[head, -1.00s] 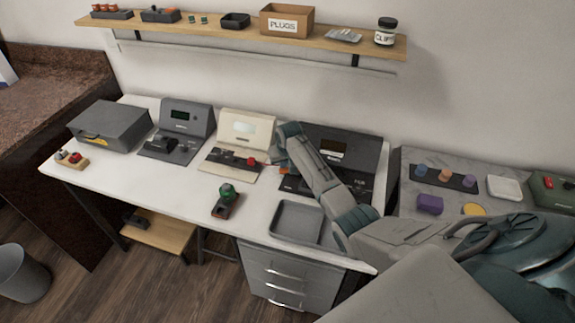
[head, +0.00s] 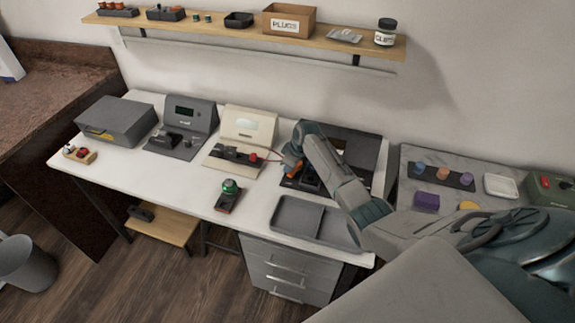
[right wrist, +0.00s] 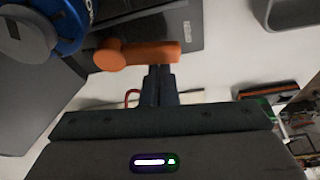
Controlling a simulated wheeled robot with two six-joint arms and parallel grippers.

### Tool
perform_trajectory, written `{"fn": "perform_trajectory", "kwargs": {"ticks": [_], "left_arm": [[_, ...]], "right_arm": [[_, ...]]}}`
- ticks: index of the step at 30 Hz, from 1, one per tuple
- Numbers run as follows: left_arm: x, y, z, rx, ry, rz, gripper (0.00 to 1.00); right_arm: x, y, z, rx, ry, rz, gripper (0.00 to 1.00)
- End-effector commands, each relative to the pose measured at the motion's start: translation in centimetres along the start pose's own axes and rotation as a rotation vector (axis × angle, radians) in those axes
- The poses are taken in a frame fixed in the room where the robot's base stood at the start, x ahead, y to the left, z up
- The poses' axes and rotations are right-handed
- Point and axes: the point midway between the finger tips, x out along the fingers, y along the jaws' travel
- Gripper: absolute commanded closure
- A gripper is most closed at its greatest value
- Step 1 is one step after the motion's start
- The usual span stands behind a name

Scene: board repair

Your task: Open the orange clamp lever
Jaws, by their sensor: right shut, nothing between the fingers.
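The orange clamp lever (right wrist: 140,54) lies across the upper middle of the right wrist view, with a round knob at its left end. In the head view a little of its orange (head: 292,170) shows beside my gripper, at the dark station (head: 362,147). My right gripper (right wrist: 159,72) is shut and empty, its fingertips right at the lever's near edge. I cannot tell whether they touch it. In the head view the right gripper (head: 293,152) reaches down over the station's left side and hides part of it. My left gripper is not in view.
A cream station (head: 246,128) with a red knob stands close on the left. A grey tray (head: 330,232) lies in front, and a green-topped device (head: 229,195) stands left of it.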

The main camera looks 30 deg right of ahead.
Motion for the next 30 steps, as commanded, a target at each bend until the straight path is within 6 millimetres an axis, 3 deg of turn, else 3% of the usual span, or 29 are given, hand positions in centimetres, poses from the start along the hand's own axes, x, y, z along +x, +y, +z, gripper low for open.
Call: {"fn": "perform_trajectory", "kwargs": {"ticks": [16,30], "left_arm": [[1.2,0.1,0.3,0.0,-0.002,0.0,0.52],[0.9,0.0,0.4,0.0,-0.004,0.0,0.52]], "right_arm": [[0.1,1.6,-0.1,0.002,-0.001,0.001,1.0],[0.1,1.2,-0.7,0.006,0.001,0.001,1.0]]}}
